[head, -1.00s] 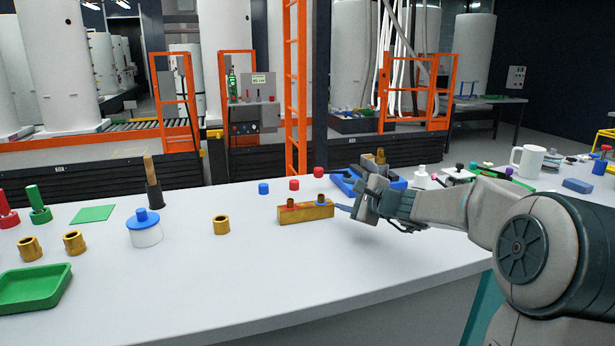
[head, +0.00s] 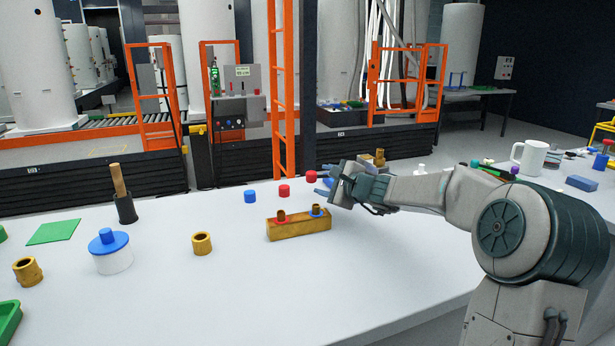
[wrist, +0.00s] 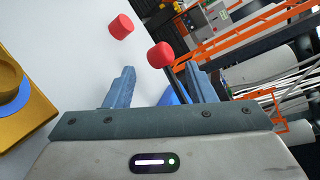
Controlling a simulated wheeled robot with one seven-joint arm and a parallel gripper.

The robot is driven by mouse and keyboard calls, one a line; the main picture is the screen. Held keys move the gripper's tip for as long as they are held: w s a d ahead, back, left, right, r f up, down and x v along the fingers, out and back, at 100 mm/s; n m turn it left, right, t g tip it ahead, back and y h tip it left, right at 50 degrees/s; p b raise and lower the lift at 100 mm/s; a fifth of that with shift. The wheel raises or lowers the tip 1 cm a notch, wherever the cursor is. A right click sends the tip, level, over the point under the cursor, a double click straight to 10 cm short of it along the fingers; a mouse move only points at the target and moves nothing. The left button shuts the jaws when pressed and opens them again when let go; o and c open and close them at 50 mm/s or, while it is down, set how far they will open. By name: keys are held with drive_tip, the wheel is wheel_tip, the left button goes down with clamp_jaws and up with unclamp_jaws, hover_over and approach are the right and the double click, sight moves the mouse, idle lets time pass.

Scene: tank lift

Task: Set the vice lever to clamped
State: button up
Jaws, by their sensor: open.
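The vice lever's red knob (wrist: 160,54) shows in the wrist view, just past the fingertips and between their lines. Its dark rod runs back towards the right finger. A blue part (wrist: 170,97), likely the vice body, shows between the fingers. In the head view my gripper (head: 321,184) covers most of the vice and lever. My gripper (wrist: 159,67) is open with nothing held. Whether a finger touches the rod, I cannot tell.
A brass block (head: 298,228) with two fittings stands just in front of my gripper. Loose red (head: 284,190) and blue (head: 250,196) caps lie to its left. A white mug (head: 528,157) stands at the right.

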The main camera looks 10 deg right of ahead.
sight(312, 177)
drive_tip(key=p+x, duration=0.1)
drive_tip(key=x, duration=0.8)
